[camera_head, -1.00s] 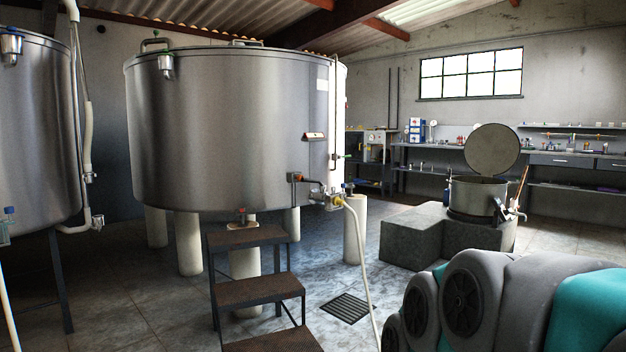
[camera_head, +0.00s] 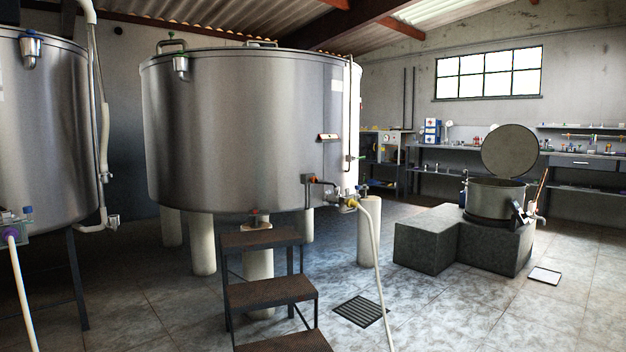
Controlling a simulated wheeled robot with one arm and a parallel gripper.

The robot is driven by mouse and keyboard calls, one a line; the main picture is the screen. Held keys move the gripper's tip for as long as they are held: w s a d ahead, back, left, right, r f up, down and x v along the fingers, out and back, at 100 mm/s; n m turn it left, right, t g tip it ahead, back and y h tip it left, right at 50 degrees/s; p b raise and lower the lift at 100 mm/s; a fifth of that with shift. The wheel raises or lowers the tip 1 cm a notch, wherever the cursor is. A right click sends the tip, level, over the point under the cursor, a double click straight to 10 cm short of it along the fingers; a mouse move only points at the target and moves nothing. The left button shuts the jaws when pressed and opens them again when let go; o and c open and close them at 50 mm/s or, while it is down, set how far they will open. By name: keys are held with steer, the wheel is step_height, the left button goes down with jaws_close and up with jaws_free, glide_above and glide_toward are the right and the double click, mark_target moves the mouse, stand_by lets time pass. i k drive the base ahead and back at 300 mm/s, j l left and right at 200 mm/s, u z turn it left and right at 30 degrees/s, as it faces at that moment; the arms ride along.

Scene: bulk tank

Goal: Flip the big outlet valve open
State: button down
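The big steel tank (camera_head: 245,130) stands on pale round legs in the middle of the head view. Its outlet valve (camera_head: 349,202) sits low on the tank's right side, with brass-yellow and steel fittings and a pale hose (camera_head: 374,250) running down from it to the floor. A small orange part and a blue part show near the outlet. The valve's lever is too small to tell whether it is open or shut. My gripper is not in view.
Metal steps (camera_head: 268,290) stand in front of the tank. A floor drain (camera_head: 360,311) lies right of them. A stone block (camera_head: 430,240) carries an open-lidded pot (camera_head: 496,200) at the right. A second tank (camera_head: 45,130) stands at the left. The right foreground floor is clear.

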mark_target(325, 183)
steer(key=i+l, duration=0.15)
steer(key=i, duration=0.35)
steer(key=i+l, duration=0.2)
steer(key=i, duration=0.25)
steer(key=i+l+u, duration=0.1)
steer(key=i, duration=0.4)
steer(key=i+l, duration=0.3)
steer(key=i, duration=0.15)
steer(key=i+l, duration=0.2)
steer(key=i, duration=0.3)
steer(key=i+l, duration=0.2)
steer(key=i, duration=0.25)
steer(key=i+l+u, duration=0.1)
steer(key=i, duration=0.4)
steer(key=l, duration=0.1)
